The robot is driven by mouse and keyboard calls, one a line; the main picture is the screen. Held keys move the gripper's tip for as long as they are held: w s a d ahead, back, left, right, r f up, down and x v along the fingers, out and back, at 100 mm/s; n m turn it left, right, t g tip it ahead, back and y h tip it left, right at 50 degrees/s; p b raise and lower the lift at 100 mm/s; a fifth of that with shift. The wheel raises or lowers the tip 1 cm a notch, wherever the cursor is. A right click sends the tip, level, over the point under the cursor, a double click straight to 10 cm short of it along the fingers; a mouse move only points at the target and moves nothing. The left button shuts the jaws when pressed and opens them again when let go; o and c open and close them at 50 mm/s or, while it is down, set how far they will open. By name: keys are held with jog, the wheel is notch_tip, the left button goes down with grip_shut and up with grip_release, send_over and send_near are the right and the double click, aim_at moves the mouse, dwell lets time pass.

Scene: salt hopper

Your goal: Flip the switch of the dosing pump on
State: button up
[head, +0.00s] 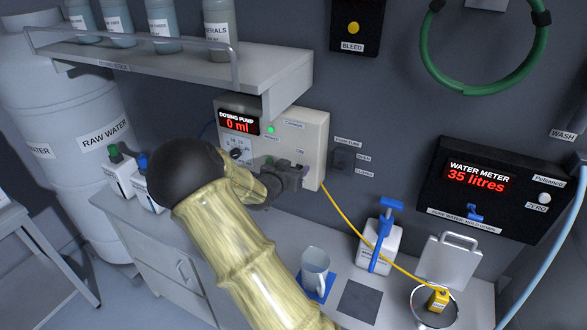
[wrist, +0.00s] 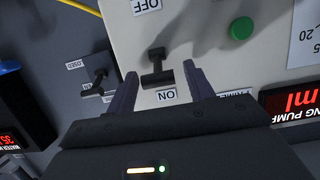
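The dosing pump (head: 312,140) is a pale wall box with a red "0 ml" display (head: 238,123) and a green lamp (head: 271,129). In the wrist view its dark T-shaped switch (wrist: 157,72) sits between an OFF label (wrist: 146,5) and an ON label (wrist: 166,95). The crossbar appears on the ON side of its mount; the exact tilt is hard to tell. My gripper (wrist: 160,76) is open around the switch, one finger on each side, with visible gaps. In the head view my gripper (head: 303,172) is at the pump's lower front and hides the switch.
A dark box with an open/closed lever (head: 343,160) is close beside the pump. A shelf of bottles (head: 180,75) overhangs it. A yellow tube (head: 345,213) runs from the pump to a bowl (head: 436,316). A jug (head: 315,268) stands on the counter below.

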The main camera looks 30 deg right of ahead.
jog(key=shift+a, duration=0.1)
jog(key=b+v, duration=0.2)
jog(key=v, duration=1.5)
jog(key=shift+a, duration=0.1)
